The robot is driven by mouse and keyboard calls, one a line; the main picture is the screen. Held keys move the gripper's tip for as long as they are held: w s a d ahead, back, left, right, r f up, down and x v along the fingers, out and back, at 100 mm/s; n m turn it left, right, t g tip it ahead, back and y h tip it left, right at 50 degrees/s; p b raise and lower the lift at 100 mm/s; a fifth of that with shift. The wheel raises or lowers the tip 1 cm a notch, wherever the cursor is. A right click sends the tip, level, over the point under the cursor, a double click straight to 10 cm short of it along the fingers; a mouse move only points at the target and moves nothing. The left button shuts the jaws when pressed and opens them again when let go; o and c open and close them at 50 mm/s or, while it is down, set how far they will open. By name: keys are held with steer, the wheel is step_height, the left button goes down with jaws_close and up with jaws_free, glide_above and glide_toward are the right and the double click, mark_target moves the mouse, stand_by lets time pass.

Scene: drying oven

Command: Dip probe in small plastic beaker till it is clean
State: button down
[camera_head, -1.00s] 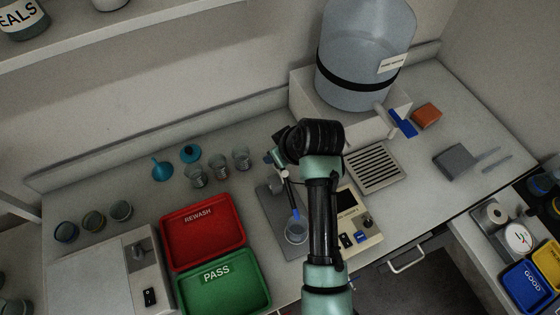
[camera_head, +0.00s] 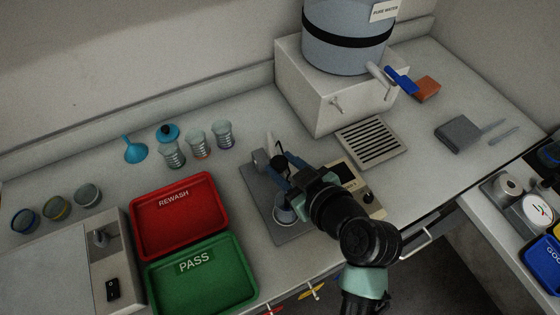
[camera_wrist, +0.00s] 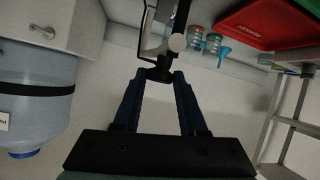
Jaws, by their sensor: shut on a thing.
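My gripper (camera_head: 290,168) is over the meter's grey stand plate (camera_head: 258,192). In the wrist view my gripper (camera_wrist: 160,78) has its two blue fingers closed about a small black piece (camera_wrist: 158,72), which seems to be the probe's holder. It joins a pale arm (camera_wrist: 176,42) with a rounded end. The small plastic beaker (camera_head: 284,214) stands on the plate just below my gripper, partly covered by my wrist. The probe's tip is hidden, so I cannot tell whether it is in the beaker or clean. The meter (camera_head: 350,178) is partly behind my arm.
Red REWASH (camera_head: 180,246) and green PASS (camera_head: 249,299) trays lie left of the stand. Several small beakers (camera_head: 197,146) and a blue funnel (camera_head: 135,150) stand behind. A pure water tank (camera_head: 345,55) with a blue tap and a drain grille (camera_head: 371,143) are at the back right.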

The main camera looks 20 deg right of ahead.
steer(key=shift+s+d+f+g, duration=0.1)
steer(key=shift+s+f+g, duration=0.25)
steer(key=shift+f, duration=0.15)
steer(key=c, duration=0.8)
jaws_free()
steer(key=o, duration=0.3)
steer(key=shift+r, duration=0.1)
steer(key=shift+r, duration=0.1)
steer(key=b+v, duration=0.1)
steer(key=v, duration=1.1)
steer(key=shift+s+b, duration=0.3)
steer(key=shift+s, duration=0.15)
